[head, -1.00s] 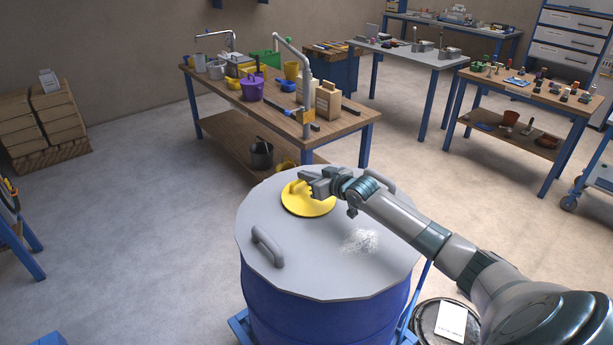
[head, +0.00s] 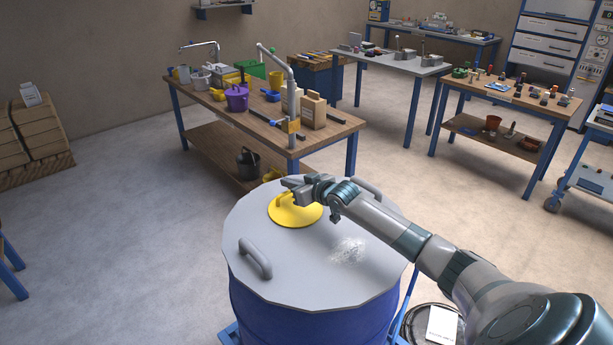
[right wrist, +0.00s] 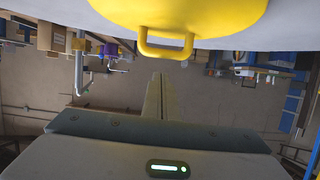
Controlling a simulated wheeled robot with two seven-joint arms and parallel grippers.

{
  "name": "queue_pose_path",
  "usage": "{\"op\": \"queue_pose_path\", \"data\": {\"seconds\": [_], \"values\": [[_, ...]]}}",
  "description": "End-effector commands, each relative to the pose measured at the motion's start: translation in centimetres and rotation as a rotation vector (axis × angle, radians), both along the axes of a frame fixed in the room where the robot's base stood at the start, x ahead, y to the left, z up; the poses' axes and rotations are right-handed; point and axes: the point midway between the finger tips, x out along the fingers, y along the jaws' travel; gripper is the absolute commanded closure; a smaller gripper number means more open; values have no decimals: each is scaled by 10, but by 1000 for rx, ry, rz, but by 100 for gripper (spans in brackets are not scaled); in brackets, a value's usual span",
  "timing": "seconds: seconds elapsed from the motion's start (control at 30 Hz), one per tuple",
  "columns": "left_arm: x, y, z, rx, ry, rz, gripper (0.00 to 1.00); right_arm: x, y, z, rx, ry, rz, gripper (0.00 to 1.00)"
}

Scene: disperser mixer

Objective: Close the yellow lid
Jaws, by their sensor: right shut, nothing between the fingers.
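The round yellow lid (head: 297,214) lies flat on the grey top (head: 262,225) of a blue drum (head: 300,318) in the head view. Its yellow loop handle shows in the right wrist view (right wrist: 165,48), where the lid (right wrist: 200,12) fills the top edge. My right gripper (head: 288,183) is over the far side of the lid, close to the handle. Its fingers (right wrist: 157,95) are shut and empty, apart from the handle in the wrist view. Whether the gripper touches the lid cannot be told. My left gripper is not in view.
Two grey handles stand on the drum top, one at the front left (head: 255,258). A white powdery patch (head: 348,250) lies right of the lid. A wooden workbench (head: 240,105) with pots and a tap stands behind the drum.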

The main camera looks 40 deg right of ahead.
Motion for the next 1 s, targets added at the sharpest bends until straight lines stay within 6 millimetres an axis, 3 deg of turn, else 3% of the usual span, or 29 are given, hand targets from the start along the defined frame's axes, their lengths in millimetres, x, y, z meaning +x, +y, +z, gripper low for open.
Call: {"op": "queue_pose_path", "data": {"seconds": [0.17, 0.23, 0.7, 1.0], "values": [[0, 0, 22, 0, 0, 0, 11, 4, 1, 26, 1, -1, -1, 100], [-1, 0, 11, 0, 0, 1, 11, -5, 0, 20, 0, 1, -1, 100], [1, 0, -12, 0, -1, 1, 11, -66, -4, 50, -2, 1, 0, 100], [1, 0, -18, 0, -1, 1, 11, -86, -6, 62, 1, 0, -1, 100]]}}
